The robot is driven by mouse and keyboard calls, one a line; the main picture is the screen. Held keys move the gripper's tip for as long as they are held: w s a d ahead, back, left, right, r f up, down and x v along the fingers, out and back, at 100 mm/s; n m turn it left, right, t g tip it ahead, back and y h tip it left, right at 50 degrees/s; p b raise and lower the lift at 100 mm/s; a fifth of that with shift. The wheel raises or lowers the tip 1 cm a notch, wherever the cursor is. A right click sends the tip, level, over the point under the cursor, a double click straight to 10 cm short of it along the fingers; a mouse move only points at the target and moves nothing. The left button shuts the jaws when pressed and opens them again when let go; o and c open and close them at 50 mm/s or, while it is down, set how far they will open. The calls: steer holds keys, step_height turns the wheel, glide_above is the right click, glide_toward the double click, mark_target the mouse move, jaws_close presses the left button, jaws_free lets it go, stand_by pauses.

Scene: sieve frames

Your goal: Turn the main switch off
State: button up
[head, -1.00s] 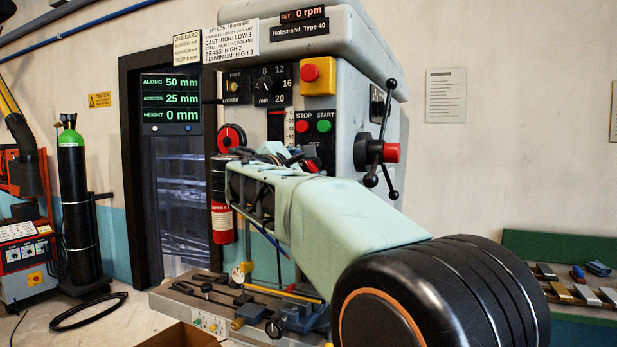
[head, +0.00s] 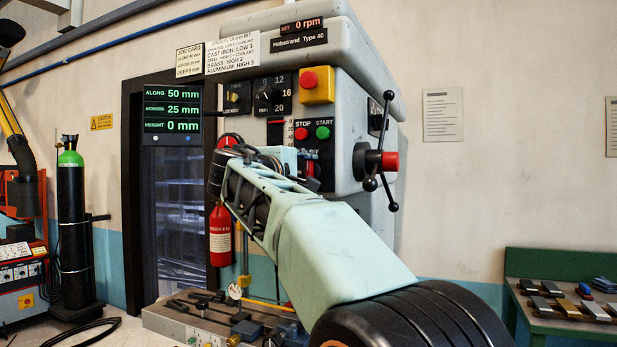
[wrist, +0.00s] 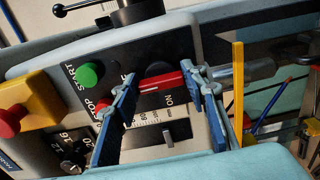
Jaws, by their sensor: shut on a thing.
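The main switch shows in the wrist view as a red handle (wrist: 163,80) on the dark panel, between the green START button and the ON label. My gripper (wrist: 161,82) has its two blue fingers shut on the ends of this handle. In the head view my forearm reaches up to the machine's front panel, and the arm hides most of the switch. Part of the word OFF shows beside it.
The red STOP button (head: 302,133) and green START button (head: 322,132) sit close to the switch. A spoked feed handle (head: 376,160) sticks out at the right. A yellow box with a red button (head: 309,79) is above. A red extinguisher (head: 221,236) hangs at the left.

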stand_by(0.5)
steer(key=o, duration=1.2)
steer(key=shift+c, duration=0.2)
steer(key=v, duration=1.2)
